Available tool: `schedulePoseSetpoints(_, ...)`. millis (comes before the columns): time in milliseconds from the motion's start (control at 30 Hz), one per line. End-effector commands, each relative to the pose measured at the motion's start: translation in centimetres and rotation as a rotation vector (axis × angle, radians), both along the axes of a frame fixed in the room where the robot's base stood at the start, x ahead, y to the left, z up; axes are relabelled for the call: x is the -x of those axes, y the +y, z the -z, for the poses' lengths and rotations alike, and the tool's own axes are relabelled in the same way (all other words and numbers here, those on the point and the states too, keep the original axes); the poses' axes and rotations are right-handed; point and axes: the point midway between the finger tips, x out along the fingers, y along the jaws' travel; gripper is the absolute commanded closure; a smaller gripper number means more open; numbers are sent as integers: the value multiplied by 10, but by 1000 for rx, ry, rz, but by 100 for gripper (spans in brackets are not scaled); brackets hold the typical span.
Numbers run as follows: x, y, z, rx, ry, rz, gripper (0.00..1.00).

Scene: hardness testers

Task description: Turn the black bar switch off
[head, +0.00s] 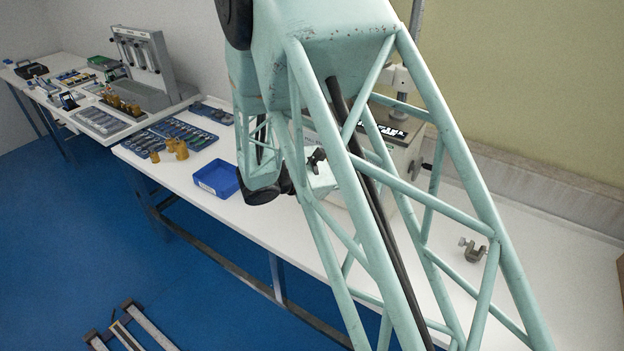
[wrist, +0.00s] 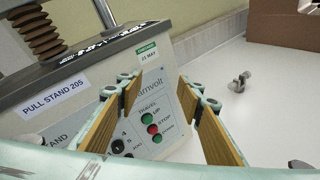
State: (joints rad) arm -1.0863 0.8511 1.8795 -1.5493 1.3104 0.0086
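In the wrist view, the tester's grey front panel (wrist: 160,105) faces me, with a green button (wrist: 147,118) and red button (wrist: 154,130) between my fingers. A small black knob (wrist: 118,146) sits low on the panel, close beside my left finger. It looks like the black bar switch, but its setting is too small to read. My gripper (wrist: 160,80) is open and empty, its two wood-coloured fingers apart in front of the panel. In the head view, my arm hides most of the tester (head: 408,150) and the panel.
A blue bin (head: 217,178) and brass weights (head: 177,149) stand on the white bench left of my arm. A small metal clamp (head: 472,250) lies to the right; it also shows in the wrist view (wrist: 239,82). The bench around it is mostly clear.

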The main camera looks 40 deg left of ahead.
Motion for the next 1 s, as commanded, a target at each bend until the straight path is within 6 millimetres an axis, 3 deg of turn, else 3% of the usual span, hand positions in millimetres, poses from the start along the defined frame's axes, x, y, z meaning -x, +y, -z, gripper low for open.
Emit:
schedulePoseSetpoints(467, 42, 97, 64, 206, -54, -212, 66)
schedulePoseSetpoints(1000, 115, 193, 143, 410, -142, -452, 66)
